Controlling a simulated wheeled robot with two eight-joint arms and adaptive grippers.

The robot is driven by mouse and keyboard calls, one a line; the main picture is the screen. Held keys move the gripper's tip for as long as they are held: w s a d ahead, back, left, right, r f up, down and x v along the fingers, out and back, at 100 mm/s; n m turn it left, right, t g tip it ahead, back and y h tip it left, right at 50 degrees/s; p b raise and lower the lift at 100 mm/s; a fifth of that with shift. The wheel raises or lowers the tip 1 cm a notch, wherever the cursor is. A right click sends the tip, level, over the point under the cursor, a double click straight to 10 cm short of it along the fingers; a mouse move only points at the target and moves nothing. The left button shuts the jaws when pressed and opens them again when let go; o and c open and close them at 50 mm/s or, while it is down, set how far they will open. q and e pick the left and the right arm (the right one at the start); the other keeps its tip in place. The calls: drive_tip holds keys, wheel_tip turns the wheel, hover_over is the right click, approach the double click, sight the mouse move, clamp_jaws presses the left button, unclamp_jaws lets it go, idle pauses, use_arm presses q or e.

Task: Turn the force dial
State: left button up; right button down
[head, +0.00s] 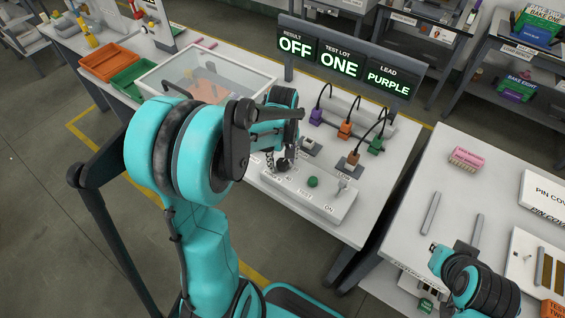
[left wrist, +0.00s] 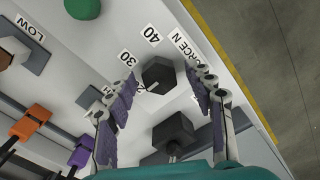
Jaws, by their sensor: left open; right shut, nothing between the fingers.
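The force dial (left wrist: 158,75) is a dark faceted knob on a pale panel. The numbers 30 and 40 and a partly hidden "FORCE N" label stand around it in the left wrist view. My left gripper (left wrist: 161,82) is open, with one purple-padded finger on each side of the dial; I cannot tell whether either finger touches it. In the head view my left gripper (head: 283,156) is low over the panel (head: 322,202) and largely hides the dial. Part of my right arm shows at the lower right, but its fingers cannot be made out.
A dark block (left wrist: 173,132) stands near the dial. The panel also carries a green button (head: 312,182) and a switch (head: 343,184). Orange (head: 345,129), purple and green plugs with cables stand behind. A clear-lidded case (head: 205,75) is to the left. The display (head: 340,62) reads OFF, ONE, PURPLE.

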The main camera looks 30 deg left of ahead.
use_arm(q)
drive_tip(key=shift+f, duration=0.15)
drive_tip(key=c, duration=1.1)
drive_tip(key=shift+m, duration=0.4)
drive_tip(key=m, duration=1.1)
drive_tip(key=shift+s, duration=0.1)
